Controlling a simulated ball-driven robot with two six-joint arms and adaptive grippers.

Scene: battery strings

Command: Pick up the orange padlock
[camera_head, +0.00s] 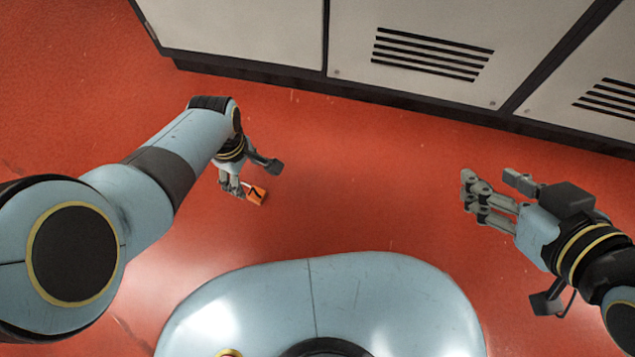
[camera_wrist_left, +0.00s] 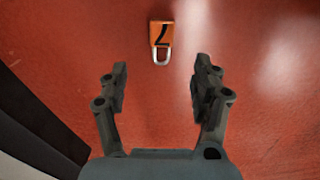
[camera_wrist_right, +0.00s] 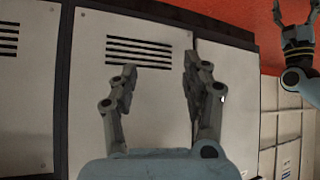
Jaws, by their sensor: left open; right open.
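The orange padlock (camera_head: 256,193) lies on the red floor, with a black mark on its face. In the left wrist view the padlock (camera_wrist_left: 161,38) lies beyond the fingertips, between their lines, with its grey shackle toward the gripper. My left gripper (camera_head: 233,186) is open and points down close beside the padlock in the head view; a finger partly overlaps the padlock's left edge there. The left fingers (camera_wrist_left: 162,75) show apart and empty. My right gripper (camera_head: 490,190) is open and empty, off to the right, well away from the padlock. Its fingers (camera_wrist_right: 160,75) show apart in the right wrist view.
White cabinets (camera_head: 420,45) with black vents and a dark base stand along the back. The red floor (camera_head: 350,180) between my two grippers is clear. A dark cabinet base (camera_wrist_left: 60,135) also shows at the lower left of the left wrist view.

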